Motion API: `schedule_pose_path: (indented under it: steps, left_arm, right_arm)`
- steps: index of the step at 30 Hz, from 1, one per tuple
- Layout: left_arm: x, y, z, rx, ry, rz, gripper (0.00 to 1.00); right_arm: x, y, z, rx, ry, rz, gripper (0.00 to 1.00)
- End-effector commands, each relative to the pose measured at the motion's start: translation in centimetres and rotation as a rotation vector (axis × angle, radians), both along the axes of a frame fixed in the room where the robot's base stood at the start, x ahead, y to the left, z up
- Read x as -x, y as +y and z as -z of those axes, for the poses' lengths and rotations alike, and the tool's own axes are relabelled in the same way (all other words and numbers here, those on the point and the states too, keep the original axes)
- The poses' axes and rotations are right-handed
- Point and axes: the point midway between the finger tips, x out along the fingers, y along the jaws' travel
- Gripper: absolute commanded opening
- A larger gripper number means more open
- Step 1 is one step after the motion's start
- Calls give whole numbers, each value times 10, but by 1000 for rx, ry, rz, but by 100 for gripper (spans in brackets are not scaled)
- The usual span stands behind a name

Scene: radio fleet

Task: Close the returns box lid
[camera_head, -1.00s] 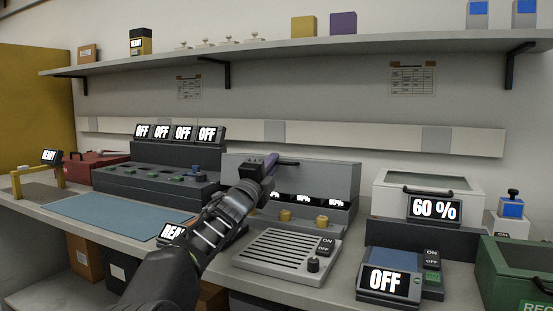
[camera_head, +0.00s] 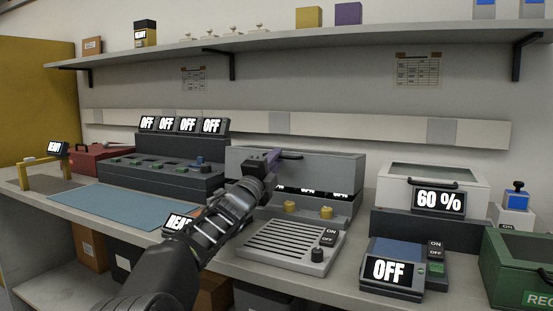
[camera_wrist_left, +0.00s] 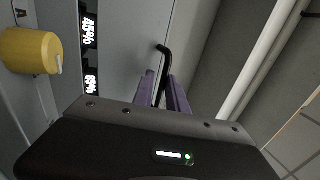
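My left gripper (camera_head: 268,172) is at the black handle (camera_head: 291,156) of a grey front panel (camera_head: 325,168) on the charging unit in the middle of the bench. In the left wrist view its purple fingers (camera_wrist_left: 163,92) sit close on both sides of the black handle (camera_wrist_left: 164,55) and appear shut on it. The panel partly covers the percent displays (camera_head: 308,191). A green box (camera_head: 518,265) with lettering cut off at "REC" stands at the right edge; its top looks open. I cannot tell which thing is the returns box. My right gripper is not in view.
Two yellow knobs (camera_head: 290,207) are below the panel. A slotted grey tray (camera_head: 285,245) lies in front. A blue mat (camera_head: 130,208) is clear.

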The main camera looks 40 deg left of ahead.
Motion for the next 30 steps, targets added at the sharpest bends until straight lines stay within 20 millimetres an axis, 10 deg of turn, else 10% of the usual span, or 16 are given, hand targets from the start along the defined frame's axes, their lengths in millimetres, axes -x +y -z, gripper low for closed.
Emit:
schedule_pose_path:
  steps: [12, 30]
  left_arm:
    - [55, -16, 16, -2, -4, -2, 18]
    - [56, -20, -5, -2, -3, 3, 0]
  right_arm:
    - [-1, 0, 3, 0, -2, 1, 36]
    - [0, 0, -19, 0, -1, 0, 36]
